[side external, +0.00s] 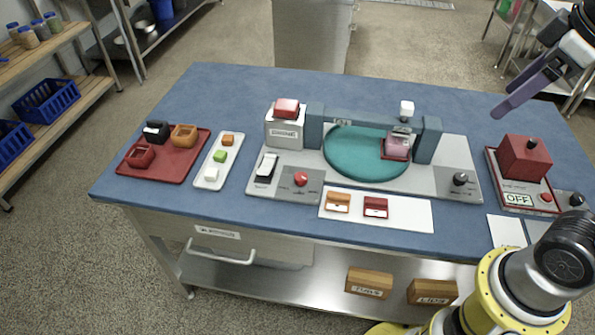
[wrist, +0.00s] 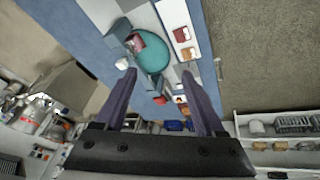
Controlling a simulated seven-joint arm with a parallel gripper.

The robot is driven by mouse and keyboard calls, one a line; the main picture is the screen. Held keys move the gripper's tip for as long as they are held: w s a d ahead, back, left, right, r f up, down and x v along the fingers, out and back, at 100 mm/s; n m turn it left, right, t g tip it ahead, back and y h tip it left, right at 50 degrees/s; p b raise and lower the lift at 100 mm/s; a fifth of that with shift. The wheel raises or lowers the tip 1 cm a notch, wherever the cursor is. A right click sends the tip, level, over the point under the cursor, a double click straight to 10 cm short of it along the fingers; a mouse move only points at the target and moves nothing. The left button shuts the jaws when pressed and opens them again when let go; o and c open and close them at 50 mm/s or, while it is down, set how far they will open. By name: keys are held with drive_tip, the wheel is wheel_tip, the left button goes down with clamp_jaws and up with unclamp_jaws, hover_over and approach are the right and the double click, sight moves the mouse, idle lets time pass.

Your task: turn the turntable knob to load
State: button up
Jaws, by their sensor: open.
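The teal turntable (side external: 350,160) lies on a grey base plate under a blue-grey bridge frame, with a pink block in a red holder (side external: 397,148) at its right side. A black knob (side external: 460,179) sits on the plate's right end. A red knob (side external: 301,179) sits on the left panel beside a white rocker switch (side external: 265,166). I cannot read any load mark at either knob. My gripper (side external: 497,112) is open and empty, high at the upper right, well apart from both knobs. The wrist view shows its two purple fingers spread (wrist: 160,74) and the turntable (wrist: 154,58) beyond them.
A red box device (side external: 524,158) with an OFF sign stands at the right. A white card (side external: 412,215) holds two small blocks in front. A red tray (side external: 178,158) and a white tray (side external: 210,175) stand left. The blue table's back is clear.

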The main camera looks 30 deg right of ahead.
drive_tip(key=w+a+r+n+g, duration=0.25)
drive_tip(key=w+r, duration=0.35)
drive_tip(key=w, duration=0.5)
drive_tip(key=n+g+h, duration=0.2)
drive_tip(key=n+g, duration=0.1)
drive_tip(key=n, duration=0.2)
hover_over(300, 176)
drive_tip(key=w+d, duration=0.1)
drive_tip(key=d, duration=0.2)
drive_tip(key=w+a+f+x, duration=0.1)
drive_tip(key=a+x, duration=0.1)
drive_tip(key=x, duration=0.8)
drive_tip(key=w+a+f+n+g+h, duration=0.1)
drive_tip(key=a+f, duration=0.3)
drive_tip(key=f, duration=0.4)
drive_tip(key=w+a+f+h, duration=0.1)
drive_tip(key=a+f, duration=0.3)
drive_tip(key=f, duration=0.3)
drive_tip(key=shift+y, duration=0.3)
drive_tip(key=x, duration=1.3)
drive_tip(key=shift+s+f, duration=0.25)
drive_tip(key=shift+s, duration=0.2)
clamp_jaws()
